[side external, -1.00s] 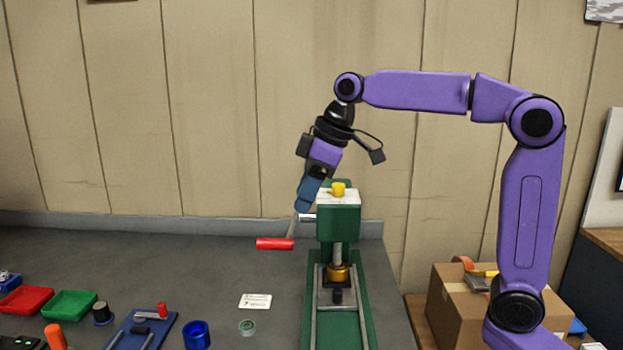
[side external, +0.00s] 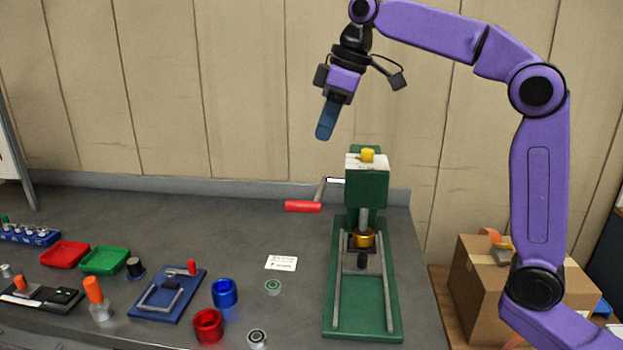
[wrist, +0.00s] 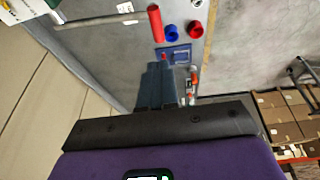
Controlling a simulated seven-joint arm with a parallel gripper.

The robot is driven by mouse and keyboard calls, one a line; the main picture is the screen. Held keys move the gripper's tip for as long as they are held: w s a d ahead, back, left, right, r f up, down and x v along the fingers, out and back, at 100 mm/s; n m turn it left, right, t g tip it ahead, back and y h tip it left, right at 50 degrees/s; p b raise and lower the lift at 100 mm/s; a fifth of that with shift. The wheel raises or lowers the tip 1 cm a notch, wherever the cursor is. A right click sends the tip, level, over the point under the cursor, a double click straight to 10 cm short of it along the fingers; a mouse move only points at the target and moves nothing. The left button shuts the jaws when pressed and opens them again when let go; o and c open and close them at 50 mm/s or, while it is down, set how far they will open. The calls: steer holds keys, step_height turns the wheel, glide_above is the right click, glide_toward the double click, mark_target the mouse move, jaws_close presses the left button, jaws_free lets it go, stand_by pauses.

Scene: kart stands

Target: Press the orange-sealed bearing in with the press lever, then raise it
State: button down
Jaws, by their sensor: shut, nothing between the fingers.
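The green press (side external: 367,190) stands at the right of the bench, with a yellow knob on its white-topped head. Its lever (side external: 321,190) reaches left and slopes down to a red grip (side external: 303,206); the grip also shows in the wrist view (wrist: 155,23). The ram comes down onto a gold-coloured cup (side external: 362,239) in the press bed. I cannot make out an orange-sealed bearing; any bearing in the cup is hidden. My gripper (side external: 325,136) is shut and empty, above the lever and left of the press head, apart from both. Its closed fingers show in the wrist view (wrist: 157,70).
A green-sealed ring (side external: 273,287), a dark-sealed ring (side external: 257,338), a blue cup (side external: 225,293) and a red cup (side external: 208,326) stand left of the press. A blue board (side external: 167,292) and trays lie farther left. The air around my gripper is free.

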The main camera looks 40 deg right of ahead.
steer(key=w, duration=0.1)
glide_above(302, 205)
steer(key=d, duration=0.1)
step_height(302, 205, down, 11)
steer(key=shift+s+r, duration=0.1)
steer(key=shift+s, duration=0.05)
steer(key=shift+f, duration=0.9)
steer(key=shift+f, duration=0.1)
steer(key=shift+s+a+f+h, duration=0.2)
steer(key=shift+a+f+h, duration=0.1)
steer(key=shift+f, duration=0.3)
steer(key=shift+s+a+f, duration=0.1)
steer(key=shift+s+f, duration=0.1)
steer(key=shift+f, duration=0.9)
